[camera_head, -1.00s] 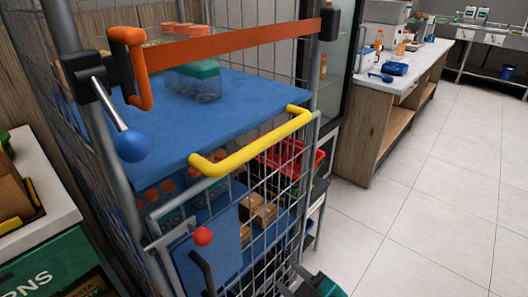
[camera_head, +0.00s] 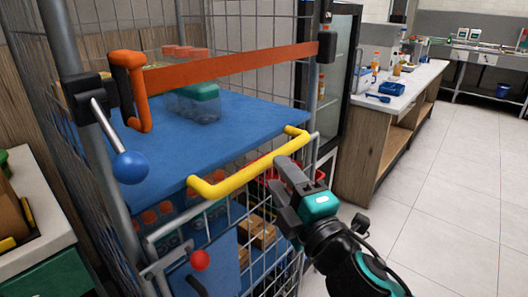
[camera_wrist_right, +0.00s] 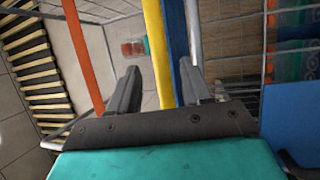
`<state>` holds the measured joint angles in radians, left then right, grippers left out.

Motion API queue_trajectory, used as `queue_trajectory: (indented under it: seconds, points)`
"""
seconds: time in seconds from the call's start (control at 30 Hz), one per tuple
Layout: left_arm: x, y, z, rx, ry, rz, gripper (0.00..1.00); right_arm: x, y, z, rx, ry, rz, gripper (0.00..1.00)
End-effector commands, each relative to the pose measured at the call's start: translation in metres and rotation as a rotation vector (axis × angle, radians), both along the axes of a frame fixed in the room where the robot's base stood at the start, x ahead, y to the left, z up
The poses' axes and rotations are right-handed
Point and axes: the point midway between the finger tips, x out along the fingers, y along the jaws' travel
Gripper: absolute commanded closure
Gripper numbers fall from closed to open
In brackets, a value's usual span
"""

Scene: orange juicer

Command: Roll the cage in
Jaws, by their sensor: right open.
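The cage (camera_head: 85,140) is a grey wire roll cage with blue shelves (camera_head: 160,145), filling the left and middle of the head view. A yellow handle (camera_head: 240,178) runs along its front. My right gripper (camera_head: 284,192) is open at the handle's right part, just in front of it. In the right wrist view, the yellow handle (camera_wrist_right: 156,45) runs between my two open fingers (camera_wrist_right: 160,85), apart from both; its depth between them is unclear. An orange strap (camera_head: 230,66) spans the cage above the top shelf. My left gripper is out of view.
A blue-knobbed lever (camera_head: 130,167) and a red knob (camera_head: 200,260) stick out from the cage. A white counter (camera_head: 30,220) stands close at the left. A wooden bench (camera_head: 385,140) stands behind to the right. The tiled floor (camera_head: 460,200) at right is clear.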

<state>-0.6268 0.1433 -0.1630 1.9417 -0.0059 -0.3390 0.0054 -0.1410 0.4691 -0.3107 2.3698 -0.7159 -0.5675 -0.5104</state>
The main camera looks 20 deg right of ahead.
Motion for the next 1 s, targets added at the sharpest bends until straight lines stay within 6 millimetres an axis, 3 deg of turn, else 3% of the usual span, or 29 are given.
queue_trajectory:
  seconds: [0.2, 0.43, 0.87, 1.0]
  points:
    - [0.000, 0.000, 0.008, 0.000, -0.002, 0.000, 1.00, 0.037, 0.003, 0.008, 0.001, -0.001, -0.001, 0.52]
    - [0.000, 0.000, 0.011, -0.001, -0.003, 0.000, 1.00, 0.063, 0.006, 0.012, 0.003, 0.001, 0.001, 0.52]
    - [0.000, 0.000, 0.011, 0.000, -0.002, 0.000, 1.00, 0.072, 0.006, 0.012, 0.003, 0.002, 0.001, 0.52]
    - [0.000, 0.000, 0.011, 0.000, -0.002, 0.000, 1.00, 0.072, 0.006, 0.012, 0.003, 0.001, 0.001, 0.64]
